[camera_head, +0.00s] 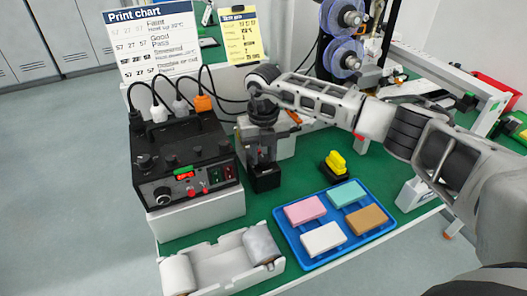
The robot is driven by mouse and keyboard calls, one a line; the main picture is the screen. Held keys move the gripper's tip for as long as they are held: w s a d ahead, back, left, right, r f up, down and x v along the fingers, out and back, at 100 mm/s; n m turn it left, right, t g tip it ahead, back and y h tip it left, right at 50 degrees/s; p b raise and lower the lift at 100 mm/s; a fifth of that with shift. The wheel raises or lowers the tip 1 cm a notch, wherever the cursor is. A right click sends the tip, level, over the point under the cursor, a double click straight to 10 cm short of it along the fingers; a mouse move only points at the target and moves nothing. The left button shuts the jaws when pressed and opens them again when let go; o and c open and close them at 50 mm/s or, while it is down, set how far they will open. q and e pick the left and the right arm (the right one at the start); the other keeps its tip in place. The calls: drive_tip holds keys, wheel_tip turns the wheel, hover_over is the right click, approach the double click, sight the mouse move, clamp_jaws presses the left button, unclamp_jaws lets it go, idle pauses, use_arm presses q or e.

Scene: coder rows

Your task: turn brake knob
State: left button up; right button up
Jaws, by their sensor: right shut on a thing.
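My right gripper (264,156) comes in from the right and points down beside the control box. It is shut on a small dark part at the top of a black block (265,180). The fingers hide most of that part, and I cannot tell for sure whether it is the brake knob. The black control box (184,160) stands on a white base to the left, with dark knobs, red buttons and a round dial (162,195) on it. None of its knobs carries a label I can read. My left gripper is not in view.
A blue tray (315,264) with several coloured blocks lies at the front right. A yellow stamp-like piece (336,162) stands behind it. A white holder (218,270) with rolls is at the front edge. Cables and a print chart (152,40) are behind.

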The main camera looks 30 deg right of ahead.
sight(263, 158)
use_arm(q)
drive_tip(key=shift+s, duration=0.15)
use_arm(e)
drive_tip(key=shift+r+m, duration=0.1)
drive_tip(key=shift+m, duration=0.2)
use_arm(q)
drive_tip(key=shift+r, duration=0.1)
use_arm(e)
drive_tip(key=o, duration=0.7)
use_arm(q)
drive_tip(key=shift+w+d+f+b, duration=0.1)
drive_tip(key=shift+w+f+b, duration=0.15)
drive_tip(key=shift+b, duration=0.6)
use_arm(e)
wheel_tip(263, 158, up, 16)
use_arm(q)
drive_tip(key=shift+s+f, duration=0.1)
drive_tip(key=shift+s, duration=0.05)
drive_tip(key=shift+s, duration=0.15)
use_arm(e)
drive_tip(key=shift+s, duration=0.1)
